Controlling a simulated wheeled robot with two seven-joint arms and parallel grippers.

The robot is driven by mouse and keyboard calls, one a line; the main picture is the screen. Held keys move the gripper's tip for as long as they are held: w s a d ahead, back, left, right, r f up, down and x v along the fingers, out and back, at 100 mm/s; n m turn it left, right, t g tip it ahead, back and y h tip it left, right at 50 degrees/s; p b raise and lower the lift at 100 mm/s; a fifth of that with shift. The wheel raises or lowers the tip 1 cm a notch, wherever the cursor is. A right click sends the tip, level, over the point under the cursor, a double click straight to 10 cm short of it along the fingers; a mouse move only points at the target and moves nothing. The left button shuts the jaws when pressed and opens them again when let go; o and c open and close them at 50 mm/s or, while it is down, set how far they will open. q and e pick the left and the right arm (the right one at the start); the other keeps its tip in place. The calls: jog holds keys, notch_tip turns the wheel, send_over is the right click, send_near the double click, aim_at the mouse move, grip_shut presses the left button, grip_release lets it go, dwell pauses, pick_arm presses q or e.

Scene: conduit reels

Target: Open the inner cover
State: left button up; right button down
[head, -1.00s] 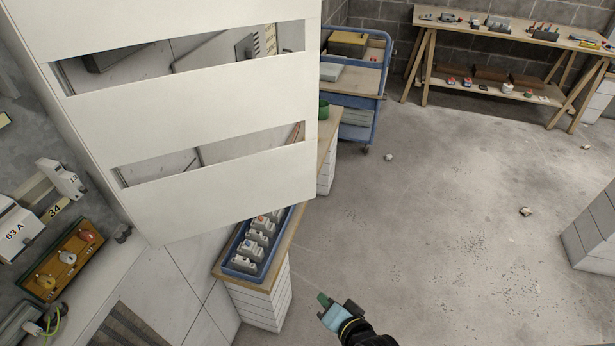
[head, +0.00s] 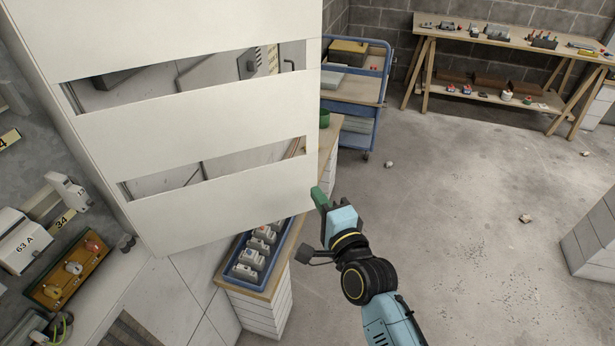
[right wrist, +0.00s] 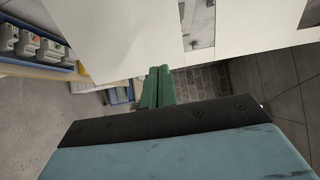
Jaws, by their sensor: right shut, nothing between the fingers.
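The inner cover (head: 200,128) is a large white panel with two horizontal slots, filling the upper left of the head view. Through the slots I see parts of the grey interior behind it. In the right wrist view the white panel (right wrist: 130,38) spans the top. My right gripper (head: 319,198), with green fingers, is at the lower right edge of the panel. Its fingers (right wrist: 158,88) are together, with nothing between them. They look close to the panel edge; I cannot tell whether they touch it. My left gripper is not in view.
A blue tray of grey breakers (head: 230,283) sits on a wooden-topped bench below the panel. A blue trolley (head: 369,140) and a trestle table (head: 480,29) stand at the back. A wooden block with coloured knobs (head: 50,294) is at lower left.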

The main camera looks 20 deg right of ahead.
aim_at(302, 170)
jog(key=w, duration=0.6)
jog(key=shift+w+a, duration=0.15)
jog(key=shift+a, duration=0.2)
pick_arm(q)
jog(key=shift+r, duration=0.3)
